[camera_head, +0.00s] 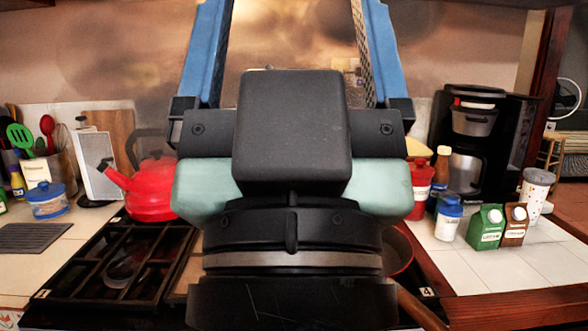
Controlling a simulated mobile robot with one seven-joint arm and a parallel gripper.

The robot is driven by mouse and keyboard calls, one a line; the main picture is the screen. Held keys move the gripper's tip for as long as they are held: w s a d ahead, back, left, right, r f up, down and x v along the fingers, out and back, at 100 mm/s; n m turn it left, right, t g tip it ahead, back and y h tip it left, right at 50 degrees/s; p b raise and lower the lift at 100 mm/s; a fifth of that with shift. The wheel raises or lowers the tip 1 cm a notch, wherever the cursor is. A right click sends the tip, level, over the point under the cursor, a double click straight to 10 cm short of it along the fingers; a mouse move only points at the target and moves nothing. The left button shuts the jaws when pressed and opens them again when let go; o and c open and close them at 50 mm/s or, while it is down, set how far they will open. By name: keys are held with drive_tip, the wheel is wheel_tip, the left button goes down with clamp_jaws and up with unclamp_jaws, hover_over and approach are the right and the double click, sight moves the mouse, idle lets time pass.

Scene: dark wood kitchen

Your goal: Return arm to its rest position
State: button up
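My gripper (292,12) fills the middle of the head view and points upward, close to the camera. Its two blue fingers stand wide apart at the top edge, where their ends are cut off. Only the back wall shows between them, so it is open and empty. The black and pale green gripper body hides much of the counter and stove behind it.
A red kettle (152,188) stands left behind a black grate (110,262). A pan (400,252) is partly hidden at right. A coffee maker (468,140), green carton (486,228), brown carton (514,226) and cup (535,192) stand on the right counter.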

wheel_tip(320, 180, up, 20)
drive_tip(key=p, duration=1.8)
